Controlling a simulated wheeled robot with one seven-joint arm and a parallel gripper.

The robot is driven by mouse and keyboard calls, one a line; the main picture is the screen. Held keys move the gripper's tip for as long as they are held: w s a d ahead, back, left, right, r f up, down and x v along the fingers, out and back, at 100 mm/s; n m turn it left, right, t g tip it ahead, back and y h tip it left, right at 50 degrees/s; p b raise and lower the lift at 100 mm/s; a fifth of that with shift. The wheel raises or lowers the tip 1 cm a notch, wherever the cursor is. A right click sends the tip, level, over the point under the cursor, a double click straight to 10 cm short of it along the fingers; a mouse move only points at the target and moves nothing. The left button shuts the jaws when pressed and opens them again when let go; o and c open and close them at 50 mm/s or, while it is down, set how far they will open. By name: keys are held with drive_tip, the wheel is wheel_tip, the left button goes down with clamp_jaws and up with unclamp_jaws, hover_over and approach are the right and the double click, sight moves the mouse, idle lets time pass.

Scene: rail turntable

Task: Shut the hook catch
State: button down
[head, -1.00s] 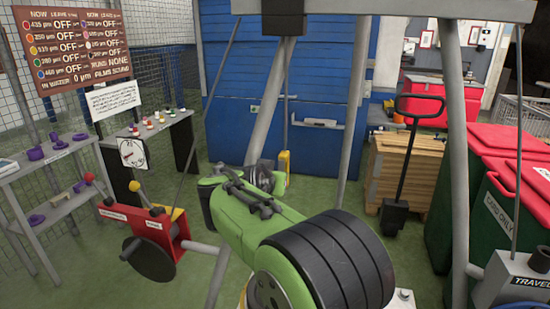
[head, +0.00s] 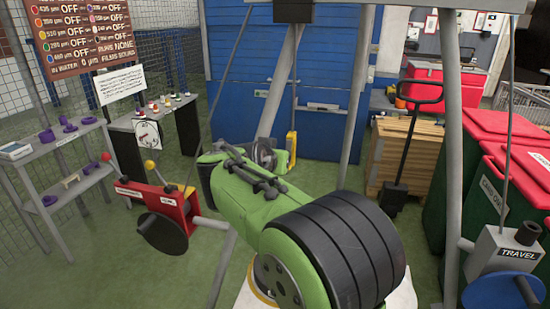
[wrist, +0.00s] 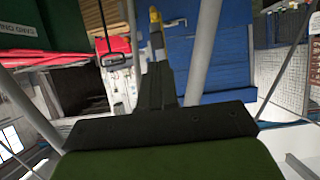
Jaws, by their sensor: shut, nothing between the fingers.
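My gripper (wrist: 157,68) shows in the wrist view as dark fingers pointing up the picture, closed together with nothing between them. The wall also shows in the wrist view (wrist: 215,60), which is upside down. My gripper is apart from the wall, with floor between.
A red lever box (head: 165,205) with a dark disc stands at left, before shelves (head: 70,140). A grey TRAVEL box (head: 505,252) with a blue wheel is at right. Red-lidded bins (head: 500,125), a pallet stack (head: 405,150) and grey posts (head: 352,110) stand around. Green floor shows between.

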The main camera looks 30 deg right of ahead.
drive_tip(key=s+a, duration=0.5)
drive_tip(key=shift+s+a+f, duration=0.15)
drive_tip(key=shift+a+f, duration=0.25)
drive_tip(key=s+a+n+g+y+p, duration=0.1)
drive_tip(key=s+a+n+y+p, duration=0.3)
drive_tip(key=s, duration=0.7)
drive_tip(key=s+a+n+g+y+p, duration=0.2)
drive_tip(key=s+a+n+y+p, duration=0.3)
drive_tip(key=s, duration=0.5)
drive_tip(key=a+p, duration=0.1)
drive_tip(key=a, duration=0.1)
drive_tip(key=shift+s+a+n+y, duration=0.3)
drive_tip(key=shift+s+a, duration=0.05)
drive_tip(key=shift+s, duration=0.05)
drive_tip(key=shift+r, duration=0.1)
